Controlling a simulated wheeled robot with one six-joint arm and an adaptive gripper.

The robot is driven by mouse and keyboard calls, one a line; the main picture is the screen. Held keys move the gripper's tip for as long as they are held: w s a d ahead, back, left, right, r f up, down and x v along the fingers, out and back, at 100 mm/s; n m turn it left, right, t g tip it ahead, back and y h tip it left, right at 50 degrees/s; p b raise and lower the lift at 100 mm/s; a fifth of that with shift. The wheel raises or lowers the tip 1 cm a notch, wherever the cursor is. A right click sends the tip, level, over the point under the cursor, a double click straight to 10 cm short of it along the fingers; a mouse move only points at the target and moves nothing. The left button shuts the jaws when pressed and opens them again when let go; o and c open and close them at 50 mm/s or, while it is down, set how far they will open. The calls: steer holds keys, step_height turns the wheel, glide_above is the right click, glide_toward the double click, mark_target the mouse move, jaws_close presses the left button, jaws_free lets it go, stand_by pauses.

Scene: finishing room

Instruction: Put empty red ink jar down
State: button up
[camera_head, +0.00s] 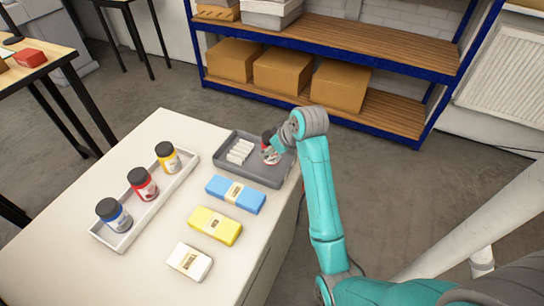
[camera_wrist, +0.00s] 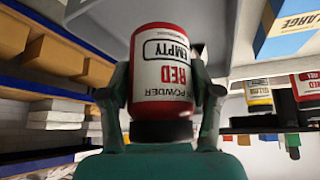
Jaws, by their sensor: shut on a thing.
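My gripper (camera_wrist: 163,100) is shut on the empty red ink jar (camera_wrist: 162,60), with a finger on each side of it. The jar has a white label reading EMPTY and RED, a red body and a black lid. In the head view the jar (camera_head: 271,158) is over the right part of the grey tray (camera_head: 228,169), lid up, partly hidden by my gripper (camera_head: 270,150). I cannot tell whether its base touches the tray.
Several white pieces (camera_head: 240,152) lie in the tray's left part. A white tray (camera_head: 150,205) holds a blue, a red and a yellow jar. Blue (camera_head: 236,194), yellow (camera_head: 215,226) and white (camera_head: 190,261) packs lie on the white table. Shelving (camera_head: 330,45) stands behind.

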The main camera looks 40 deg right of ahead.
mark_target(272, 157)
steer(key=shift+f, duration=1.7)
steer(key=shift+f, duration=0.15)
steer(key=o, duration=1.2)
